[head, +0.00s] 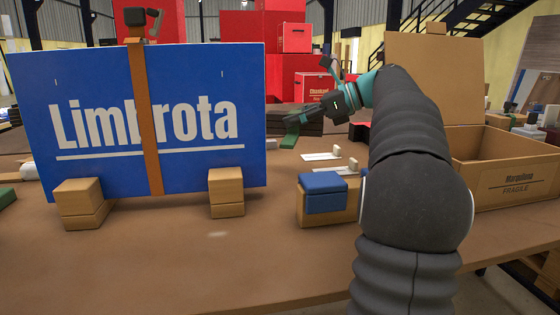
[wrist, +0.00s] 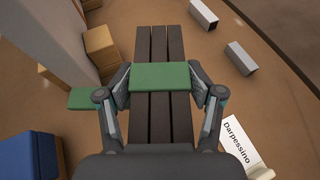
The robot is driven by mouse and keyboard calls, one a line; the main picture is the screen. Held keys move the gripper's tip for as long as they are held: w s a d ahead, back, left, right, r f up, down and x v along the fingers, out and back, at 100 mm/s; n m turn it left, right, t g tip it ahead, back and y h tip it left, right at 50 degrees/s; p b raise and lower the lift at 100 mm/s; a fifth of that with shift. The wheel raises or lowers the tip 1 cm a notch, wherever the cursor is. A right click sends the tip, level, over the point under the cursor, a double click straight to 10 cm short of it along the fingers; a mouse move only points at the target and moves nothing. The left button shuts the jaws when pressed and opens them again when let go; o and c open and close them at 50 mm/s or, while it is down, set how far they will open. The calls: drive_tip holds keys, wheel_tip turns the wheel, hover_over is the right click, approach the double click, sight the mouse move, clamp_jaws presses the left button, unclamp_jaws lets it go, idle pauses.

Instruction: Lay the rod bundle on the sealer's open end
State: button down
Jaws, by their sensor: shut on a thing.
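The rod bundle shows in the wrist view as dark parallel bars (wrist: 159,118) with a green band (wrist: 160,77) across them. My gripper (wrist: 160,85) has one finger at each end of that band and is shut on the bundle. In the head view my gripper (head: 290,118) reaches left over the dark bundle (head: 312,127), partly hidden by my arm. A second green piece (wrist: 82,98) is left of the fingers in the wrist view. It also shows in the head view (head: 289,141). I cannot tell which thing is the sealer.
A large blue panel (head: 100,90) stands on wooden blocks (head: 226,192) with an orange strap (head: 147,120). A blue block (head: 323,190) sits on a wooden block near my arm. An open carton (head: 500,165) stands at right.

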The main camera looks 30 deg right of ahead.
drive_tip(key=f+b, duration=0.1)
drive_tip(key=f, duration=0.7)
drive_tip(key=shift+a+f+b, duration=0.2)
drive_tip(key=shift+f+b, duration=0.05)
drive_tip(key=shift+b, duration=0.1)
drive_tip(key=x, duration=0.2)
drive_tip(key=r+x, duration=0.1)
drive_tip(key=x, duration=0.1)
drive_tip(key=shift+w+a, duration=0.15)
drive_tip(key=shift+a, duration=0.05)
drive_tip(key=shift+d+f, duration=0.1)
drive_tip(key=shift+f, duration=0.2)
drive_tip(key=shift+c, duration=0.8)
unclamp_jaws()
drive_tip(key=shift+f, duration=0.2)
